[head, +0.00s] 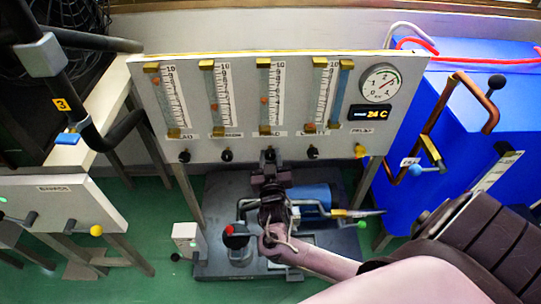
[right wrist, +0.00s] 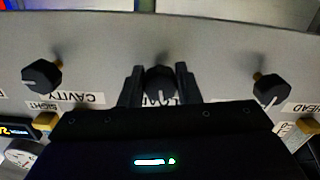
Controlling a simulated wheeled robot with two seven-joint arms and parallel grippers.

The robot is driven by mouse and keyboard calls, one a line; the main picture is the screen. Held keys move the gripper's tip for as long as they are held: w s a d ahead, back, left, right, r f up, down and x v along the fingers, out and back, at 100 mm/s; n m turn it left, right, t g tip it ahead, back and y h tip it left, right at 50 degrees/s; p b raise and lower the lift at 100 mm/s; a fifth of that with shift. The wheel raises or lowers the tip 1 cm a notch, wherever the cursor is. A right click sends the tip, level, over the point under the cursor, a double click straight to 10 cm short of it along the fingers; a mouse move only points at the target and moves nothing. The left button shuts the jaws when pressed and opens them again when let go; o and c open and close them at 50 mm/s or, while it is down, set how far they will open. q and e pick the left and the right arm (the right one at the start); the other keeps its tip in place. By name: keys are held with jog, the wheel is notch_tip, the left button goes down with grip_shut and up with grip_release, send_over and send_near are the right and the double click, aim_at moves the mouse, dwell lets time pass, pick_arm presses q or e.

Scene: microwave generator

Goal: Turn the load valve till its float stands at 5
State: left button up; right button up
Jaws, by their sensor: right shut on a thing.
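The load valve's black knob (right wrist: 160,79) is in the middle of the right wrist view, between the fingers of my right gripper (right wrist: 159,88), which is shut on it. Its label is partly hidden. In the head view my right gripper (head: 269,172) reaches up to the third knob from the left on the grey panel. The tube (head: 264,90) above that knob has an orange float (head: 263,100) near mid-scale, around 4 to 5; the exact reading is too small to tell. My left gripper is not in view.
Neighbouring knobs stand close on both sides: the cavity knob (right wrist: 42,75) and another knob (right wrist: 270,90). A round gauge (head: 381,82) and a 24 C display (head: 370,113) are at the panel's right. A blue cabinet (head: 480,75) stands right; a grey base unit (head: 225,195) is below.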

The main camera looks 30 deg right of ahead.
jog(key=o, duration=1)
jog(key=shift+s+a, duration=0.2)
jog(key=shift+s, duration=0.1)
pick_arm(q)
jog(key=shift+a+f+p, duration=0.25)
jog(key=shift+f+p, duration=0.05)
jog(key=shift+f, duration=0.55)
pick_arm(e)
jog(key=v, duration=0.7)
jog(key=shift+s, duration=0.1)
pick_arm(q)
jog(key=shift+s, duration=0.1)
